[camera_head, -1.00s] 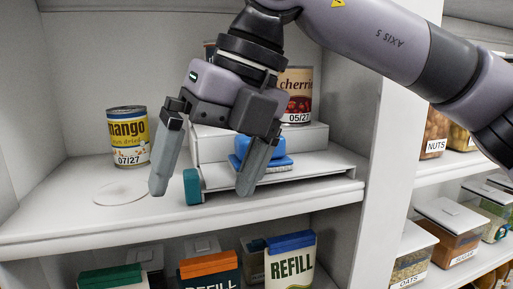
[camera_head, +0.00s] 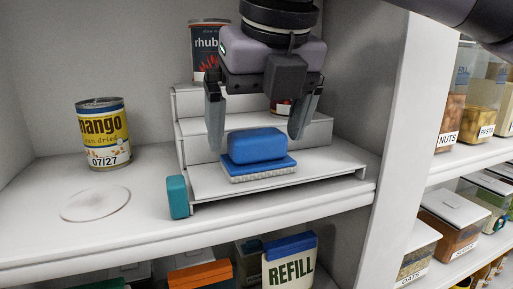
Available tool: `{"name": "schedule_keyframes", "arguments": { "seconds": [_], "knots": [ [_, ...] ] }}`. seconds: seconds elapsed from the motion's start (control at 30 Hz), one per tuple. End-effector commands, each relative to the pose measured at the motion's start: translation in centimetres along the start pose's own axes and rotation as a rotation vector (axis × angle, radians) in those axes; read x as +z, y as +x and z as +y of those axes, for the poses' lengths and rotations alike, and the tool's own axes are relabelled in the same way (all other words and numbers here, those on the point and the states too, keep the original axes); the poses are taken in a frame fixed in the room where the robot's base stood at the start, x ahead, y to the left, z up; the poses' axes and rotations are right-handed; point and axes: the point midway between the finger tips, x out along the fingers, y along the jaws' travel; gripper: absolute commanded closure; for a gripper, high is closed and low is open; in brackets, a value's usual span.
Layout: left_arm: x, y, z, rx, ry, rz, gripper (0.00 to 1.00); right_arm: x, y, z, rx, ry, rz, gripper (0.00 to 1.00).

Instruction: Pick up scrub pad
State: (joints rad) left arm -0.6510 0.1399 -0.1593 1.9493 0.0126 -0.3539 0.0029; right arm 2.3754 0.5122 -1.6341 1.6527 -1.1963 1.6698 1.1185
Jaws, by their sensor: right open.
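The scrub pad is not certain by name. A blue block (camera_head: 257,145) lies on a flat blue pad with a pale underside (camera_head: 259,169), both on the lowest step of the white stepped riser (camera_head: 315,176). My right gripper (camera_head: 256,143) is open and points down, its two fingers apart above and behind the blue block, one to each side. It holds nothing. A teal block (camera_head: 177,197) stands upright against the riser's left front end. My left gripper does not show.
A mango can (camera_head: 104,138) and a pale disc (camera_head: 95,204) are on the shelf at left. A rhubarb can (camera_head: 207,52) stands on the top step; another can is mostly hidden behind my gripper. A shelf divider (camera_head: 388,145) rises at right. Refill packs (camera_head: 290,262) are below.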

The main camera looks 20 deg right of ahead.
Motion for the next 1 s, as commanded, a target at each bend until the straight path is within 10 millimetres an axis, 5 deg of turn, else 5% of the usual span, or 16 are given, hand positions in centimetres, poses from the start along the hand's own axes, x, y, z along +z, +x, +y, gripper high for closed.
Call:
{"name": "schedule_keyframes", "arguments": {
  "seconds": [0.37, 0.5, 0.6, 1.0],
  "knots": [
    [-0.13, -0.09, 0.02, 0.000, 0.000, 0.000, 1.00, 0.02, 1.60, 0.01, 0.003, 0.002, -0.002, 0.00],
    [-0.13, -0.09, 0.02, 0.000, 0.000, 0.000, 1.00, 0.02, 1.60, 0.01, 0.003, 0.002, -0.002, 0.39],
    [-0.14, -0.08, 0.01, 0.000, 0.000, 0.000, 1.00, 0.02, 1.60, 0.01, 0.003, 0.001, -0.001, 0.53],
    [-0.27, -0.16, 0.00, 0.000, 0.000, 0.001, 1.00, 0.10, 1.44, 0.04, 0.003, 0.001, -0.001, 0.53]
  ]
}}
